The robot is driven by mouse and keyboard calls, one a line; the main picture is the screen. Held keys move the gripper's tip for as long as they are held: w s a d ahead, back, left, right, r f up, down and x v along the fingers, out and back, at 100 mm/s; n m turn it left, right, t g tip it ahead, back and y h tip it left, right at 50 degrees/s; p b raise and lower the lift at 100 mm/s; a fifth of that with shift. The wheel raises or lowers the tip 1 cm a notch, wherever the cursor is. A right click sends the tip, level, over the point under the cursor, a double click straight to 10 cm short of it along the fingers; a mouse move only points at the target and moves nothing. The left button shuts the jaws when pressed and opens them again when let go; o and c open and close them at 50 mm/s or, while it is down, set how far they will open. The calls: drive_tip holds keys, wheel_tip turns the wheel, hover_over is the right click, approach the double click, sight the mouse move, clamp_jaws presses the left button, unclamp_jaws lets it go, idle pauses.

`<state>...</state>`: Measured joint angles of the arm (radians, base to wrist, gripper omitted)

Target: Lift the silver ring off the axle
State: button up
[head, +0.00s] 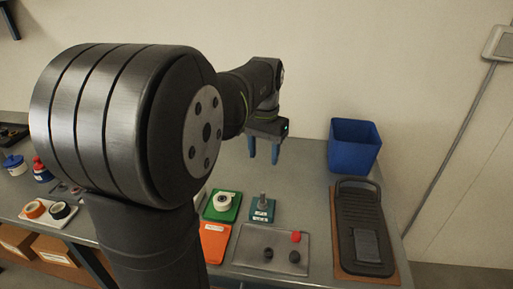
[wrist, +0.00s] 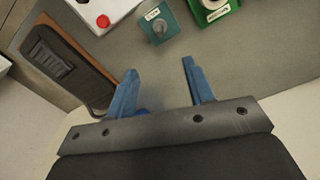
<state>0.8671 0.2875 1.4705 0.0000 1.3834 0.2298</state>
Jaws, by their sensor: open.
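My gripper (head: 263,160) is open and empty, its blue fingers pointing down above the back of the bench. It also shows in the wrist view (wrist: 159,68), with a clear gap between the fingers. A teal block (head: 260,215) stands on the bench below and in front of it, with an upright grey axle (head: 263,199) on top. The teal block shows at the top of the wrist view (wrist: 157,22), beyond the fingertips and apart from them. A silver ring is too small to tell from the axle in either view.
A green plate (head: 211,211) with a white round part (head: 222,201) is left of the teal block. A grey tray (head: 250,240) with a red piece and dark knobs lies in front. A blue bin (head: 354,146) and a black pedal (head: 356,205) on a brown board are right.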

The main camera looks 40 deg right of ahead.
sight(262, 198)
drive_tip(key=shift+m, duration=0.4)
wheel_tip(262, 198, down, 17)
drive_tip(key=shift+f, duration=0.2)
clamp_jaws()
drive_tip(key=shift+r, duration=3.4)
